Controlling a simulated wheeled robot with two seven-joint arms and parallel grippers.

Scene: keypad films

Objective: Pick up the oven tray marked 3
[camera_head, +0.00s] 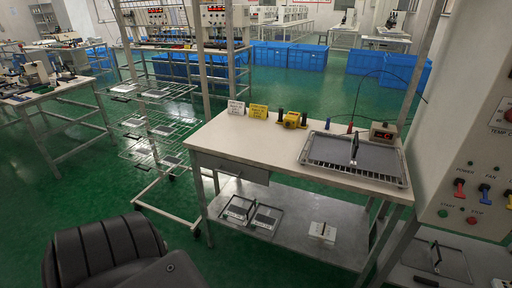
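A wide metal tray (317,148) with a grey inside and an upright black handle lies on the right of the white workbench top. Two small dark trays or plates with handles, one at the left (238,210) and one at the right (266,217), lie on the bench's lower shelf. Another dark tray (446,262) with a handle lies low at the right, under the cabinet. Several small dark plates (156,94) lie on a wire rack at the left. I cannot read a 3 on any of them. Neither gripper is in view.
A white control cabinet (455,125) stands close at right. Green floor (55,185) is open at left.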

